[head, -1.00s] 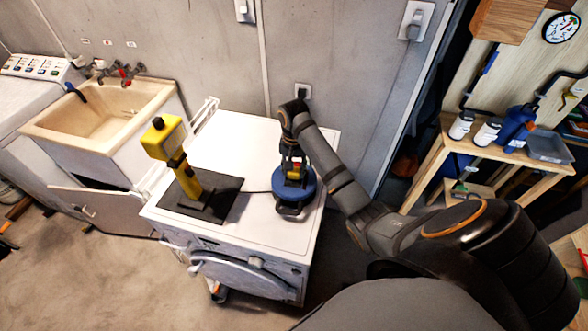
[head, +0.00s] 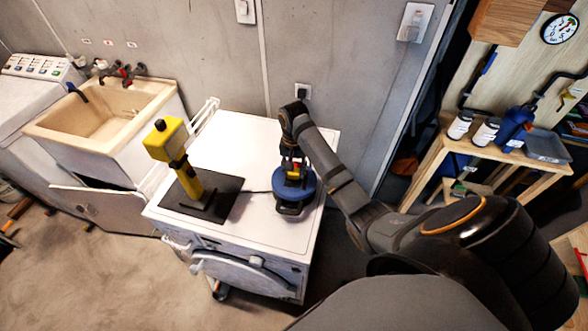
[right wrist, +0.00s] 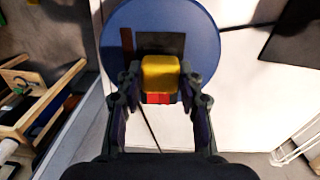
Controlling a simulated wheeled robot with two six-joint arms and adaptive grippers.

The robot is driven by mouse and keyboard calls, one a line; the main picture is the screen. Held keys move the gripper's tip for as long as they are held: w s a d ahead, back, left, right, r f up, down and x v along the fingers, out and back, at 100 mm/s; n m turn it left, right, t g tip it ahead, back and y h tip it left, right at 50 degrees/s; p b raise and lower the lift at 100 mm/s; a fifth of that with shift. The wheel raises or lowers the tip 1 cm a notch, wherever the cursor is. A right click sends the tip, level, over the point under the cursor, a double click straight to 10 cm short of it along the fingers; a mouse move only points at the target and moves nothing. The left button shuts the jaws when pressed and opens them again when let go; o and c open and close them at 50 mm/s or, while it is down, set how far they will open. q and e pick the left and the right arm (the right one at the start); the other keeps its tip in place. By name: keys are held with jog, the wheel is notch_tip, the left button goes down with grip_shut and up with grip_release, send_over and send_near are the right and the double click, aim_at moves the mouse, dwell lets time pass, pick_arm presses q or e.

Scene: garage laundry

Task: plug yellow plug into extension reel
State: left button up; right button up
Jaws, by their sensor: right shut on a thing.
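The extension reel (head: 287,194) is a blue round drum on the white machine top. It also fills the upper middle of the right wrist view (right wrist: 205,35), with a dark panel on its face. My right gripper (head: 294,168) points down over the reel, shut on the yellow plug (right wrist: 160,72). The plug also shows in the head view (head: 293,176), with a red part beside it. It is over the reel's dark panel; I cannot tell whether it touches or is seated. My left gripper is not in view.
A yellow lamp-like device (head: 170,142) stands on a black mat (head: 228,195) left of the reel. A dark cable runs between mat and reel. A sink (head: 60,125) is further left, and a wooden shelf (head: 490,155) with bottles is right. The machine top (head: 232,145) behind is clear.

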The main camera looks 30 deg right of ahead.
jog(key=shift+f, duration=0.55)
jog(key=o, duration=1.1)
jog(key=shift+o, duration=0.2)
jog(key=shift+r, duration=0.1)
